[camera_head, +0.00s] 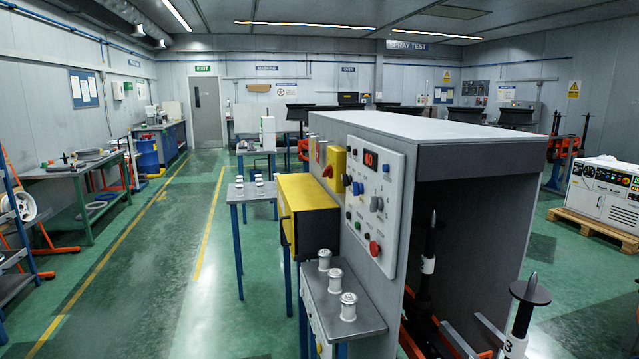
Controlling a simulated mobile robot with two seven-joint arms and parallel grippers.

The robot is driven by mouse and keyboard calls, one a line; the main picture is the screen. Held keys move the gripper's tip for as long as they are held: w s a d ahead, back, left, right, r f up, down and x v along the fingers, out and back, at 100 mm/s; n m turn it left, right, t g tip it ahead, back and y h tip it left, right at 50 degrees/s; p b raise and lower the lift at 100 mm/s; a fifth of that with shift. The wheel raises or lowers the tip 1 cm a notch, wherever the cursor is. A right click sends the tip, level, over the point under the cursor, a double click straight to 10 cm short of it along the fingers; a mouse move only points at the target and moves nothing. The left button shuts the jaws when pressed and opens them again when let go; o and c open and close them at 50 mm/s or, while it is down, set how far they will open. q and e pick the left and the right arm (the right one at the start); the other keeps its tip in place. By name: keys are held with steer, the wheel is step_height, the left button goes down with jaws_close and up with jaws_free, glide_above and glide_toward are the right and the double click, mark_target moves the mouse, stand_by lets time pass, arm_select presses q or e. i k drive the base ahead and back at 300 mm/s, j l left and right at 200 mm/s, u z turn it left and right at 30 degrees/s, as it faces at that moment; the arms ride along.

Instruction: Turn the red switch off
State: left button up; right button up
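A grey machine cabinet (435,127) stands at the centre right. On its left-facing side is a yellow plate (337,160) with a red switch (328,171) on it, seen at a slant; I cannot tell which position the switch is in. A second small red part shows on another plate (318,152) just left of it. To the right is a light grey control panel (392,200) with a red-lit display (371,158), several knobs and a round red button (375,248) low down. Neither of my grippers is in view.
A yellow box (308,192) on a stand juts out left of the panel. A low grey shelf (345,308) below holds 3 metal spools. Two dark spindles (526,300) stand at the right. The green floor (185,260) to the left is mostly clear.

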mark_target(327, 170)
steer(key=i+z, duration=0.1)
steer(key=z, duration=0.25)
steer(key=i+j+z, duration=0.1)
steer(key=z, duration=0.2)
steer(key=i+j+z, duration=0.1)
steer(key=z, duration=0.25)
steer(key=i+j+z, duration=0.25)
steer(key=j, duration=0.25)
steer(key=j+z, duration=0.2)
steer(key=j, duration=0.25)
steer(key=i+j, duration=0.1)
steer(key=j, duration=0.35)
steer(key=i+j+z, duration=0.1)
steer(key=j, duration=0.4)
